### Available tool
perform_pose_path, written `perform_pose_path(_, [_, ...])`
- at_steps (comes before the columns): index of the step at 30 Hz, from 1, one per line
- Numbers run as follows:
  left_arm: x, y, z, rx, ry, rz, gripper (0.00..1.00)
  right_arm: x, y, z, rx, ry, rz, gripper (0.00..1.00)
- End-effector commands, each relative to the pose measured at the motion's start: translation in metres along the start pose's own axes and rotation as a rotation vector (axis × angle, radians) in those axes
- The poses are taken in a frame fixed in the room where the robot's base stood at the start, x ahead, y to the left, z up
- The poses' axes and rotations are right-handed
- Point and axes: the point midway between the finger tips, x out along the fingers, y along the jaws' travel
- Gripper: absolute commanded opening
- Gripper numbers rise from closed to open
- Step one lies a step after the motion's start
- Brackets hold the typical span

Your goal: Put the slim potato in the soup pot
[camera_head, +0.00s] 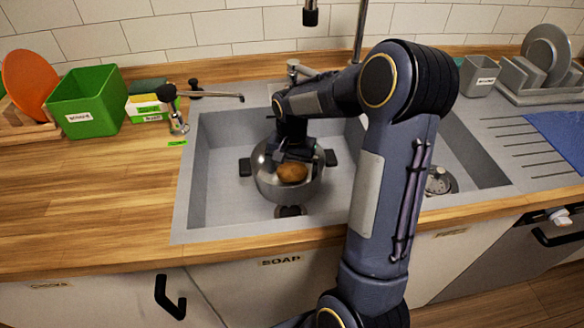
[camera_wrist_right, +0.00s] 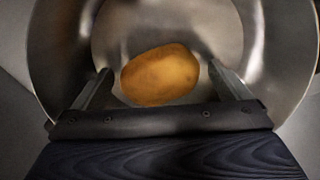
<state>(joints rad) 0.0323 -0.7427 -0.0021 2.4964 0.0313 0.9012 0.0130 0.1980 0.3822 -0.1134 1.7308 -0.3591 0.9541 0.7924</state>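The soup pot (camera_head: 264,185) is a shiny metal pot with two black side handles, standing in the left sink basin. The brown oval potato (camera_head: 292,173) is inside the pot's rim; it also shows in the right wrist view (camera_wrist_right: 161,75) against the pot's inside. My right gripper (camera_head: 291,161) reaches down into the pot from above. In the right wrist view its fingers (camera_wrist_right: 160,72) are spread on either side of the potato, with a visible gap between potato and right finger. Whether the potato rests on the pot's bottom is hard to tell. My left gripper is out of view.
The steel sink (camera_head: 215,185) surrounds the pot, with a tap post behind. A green bin (camera_head: 88,100) and an orange plate (camera_head: 28,80) stand at the left. A dish rack (camera_head: 540,85) and blue mat (camera_head: 558,135) are at the right. The left wooden counter (camera_head: 90,200) is clear.

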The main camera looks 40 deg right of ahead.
Motion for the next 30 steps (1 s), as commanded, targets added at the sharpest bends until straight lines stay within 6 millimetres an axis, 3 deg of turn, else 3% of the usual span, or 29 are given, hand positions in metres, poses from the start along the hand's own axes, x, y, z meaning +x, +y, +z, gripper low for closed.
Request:
perform_pose_path(10, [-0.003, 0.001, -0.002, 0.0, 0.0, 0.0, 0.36, -0.01, -0.001, -0.001, 0.0, 0.003, -0.002, 0.96])
perform_pose_path(24, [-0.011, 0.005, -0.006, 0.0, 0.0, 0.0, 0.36, -0.103, -0.001, -0.001, -0.001, 0.003, -0.003, 0.96])
perform_pose_path(30, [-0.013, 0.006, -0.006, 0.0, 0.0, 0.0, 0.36, -0.121, 0.0, 0.0, 0.0, 0.001, -0.001, 0.96])
